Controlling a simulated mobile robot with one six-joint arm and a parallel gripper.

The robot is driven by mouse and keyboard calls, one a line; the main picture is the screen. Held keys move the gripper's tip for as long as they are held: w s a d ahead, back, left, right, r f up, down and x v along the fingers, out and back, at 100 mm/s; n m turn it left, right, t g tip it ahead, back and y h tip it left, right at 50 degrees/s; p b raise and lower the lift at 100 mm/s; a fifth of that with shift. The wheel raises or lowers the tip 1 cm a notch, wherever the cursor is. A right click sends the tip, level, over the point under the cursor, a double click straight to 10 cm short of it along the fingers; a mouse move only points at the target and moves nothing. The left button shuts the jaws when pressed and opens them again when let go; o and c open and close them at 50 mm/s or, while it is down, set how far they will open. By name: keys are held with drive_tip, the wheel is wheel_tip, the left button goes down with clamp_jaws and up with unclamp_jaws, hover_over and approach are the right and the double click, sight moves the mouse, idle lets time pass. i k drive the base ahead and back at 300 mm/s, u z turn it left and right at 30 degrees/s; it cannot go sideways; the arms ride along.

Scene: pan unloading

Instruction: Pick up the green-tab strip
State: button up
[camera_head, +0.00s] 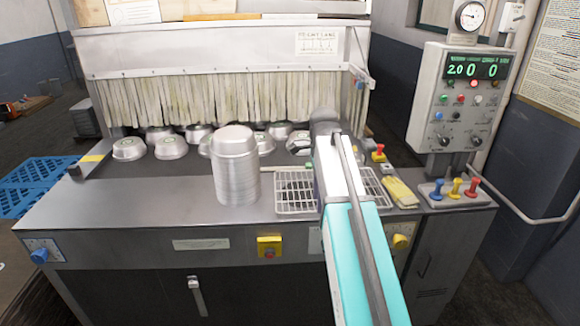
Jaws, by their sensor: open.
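I cannot make out a green-tab strip with certainty. A small pale-green piece (387,168) shows just right of my arm, below a red and yellow button; I cannot tell what it is. A wire rack (296,205) lies on the steel counter, partly covered by my arm. A pale thin bar lies along its back edge. My arm reaches up from the bottom of the head view over the rack to a dark rounded end. The jaws are hidden behind the arm, so I see nothing held.
A tall stack of metal pans (236,175) stands left of the rack. Several upturned pans (171,148) sit by the strip curtain (220,97). A folded yellow cloth (400,193) and coloured levers (455,188) are at right. The counter's front left (120,205) is clear.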

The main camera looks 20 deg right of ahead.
sight(308, 166)
drive_tip(key=i, duration=1.35)
